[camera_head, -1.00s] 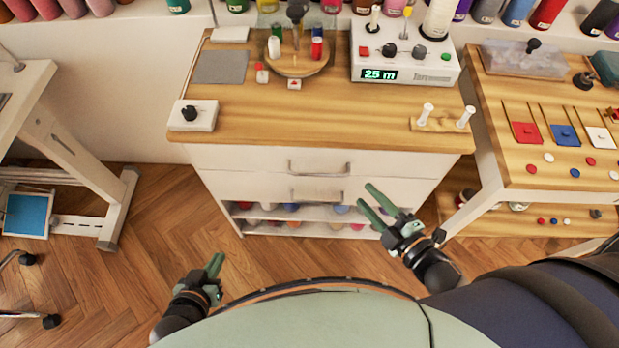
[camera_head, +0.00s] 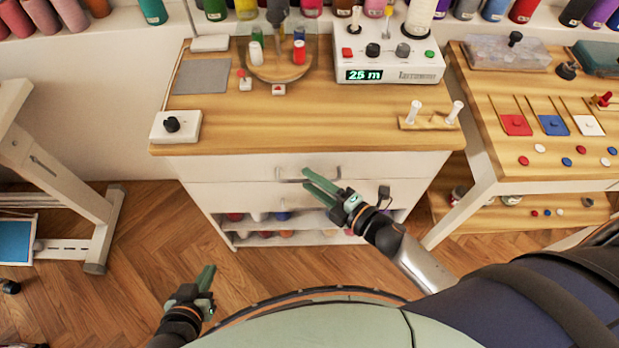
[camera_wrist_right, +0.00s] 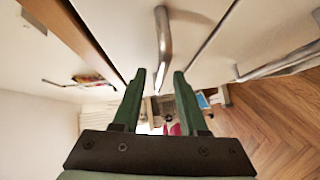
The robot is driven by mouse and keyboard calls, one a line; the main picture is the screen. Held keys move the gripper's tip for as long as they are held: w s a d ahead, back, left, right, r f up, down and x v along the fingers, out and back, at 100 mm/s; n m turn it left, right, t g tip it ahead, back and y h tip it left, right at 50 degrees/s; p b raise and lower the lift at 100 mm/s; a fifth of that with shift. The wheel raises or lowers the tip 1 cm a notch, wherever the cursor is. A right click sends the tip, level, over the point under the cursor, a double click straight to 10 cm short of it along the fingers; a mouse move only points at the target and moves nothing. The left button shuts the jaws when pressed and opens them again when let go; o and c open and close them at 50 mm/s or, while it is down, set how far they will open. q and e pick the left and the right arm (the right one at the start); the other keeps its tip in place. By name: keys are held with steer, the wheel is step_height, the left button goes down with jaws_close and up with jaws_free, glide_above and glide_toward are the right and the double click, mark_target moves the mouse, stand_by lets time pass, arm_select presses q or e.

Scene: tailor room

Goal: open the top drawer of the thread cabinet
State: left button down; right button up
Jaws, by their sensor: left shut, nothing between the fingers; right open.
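The thread cabinet is white with a wooden top (camera_head: 320,135). Its top drawer (camera_head: 230,168) is closed, with a metal bar handle (camera_head: 290,174) in the middle of its front. The second drawer (camera_head: 235,196) below is closed too. My right gripper (camera_head: 306,180) is open, its green fingers reaching up to the top drawer's handle. In the right wrist view the handle (camera_wrist_right: 162,45) lies ahead of the gap between the open fingertips (camera_wrist_right: 158,75); I cannot tell whether they touch. My left gripper (camera_head: 211,270) is shut and empty, low above the floor, away from the cabinet.
The second drawer's handle (camera_wrist_right: 280,66) shows in the right wrist view. Open shelves with thread spools (camera_head: 265,234) lie under the drawers. A wooden side table (camera_head: 530,170) stands to the right and a white table frame (camera_head: 60,185) to the left. The floor before the cabinet is clear.

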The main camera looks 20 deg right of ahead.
steer(key=shift+w+a, duration=0.3)
steer(key=shift+w, duration=0.25)
jaws_close()
stand_by(1.1)
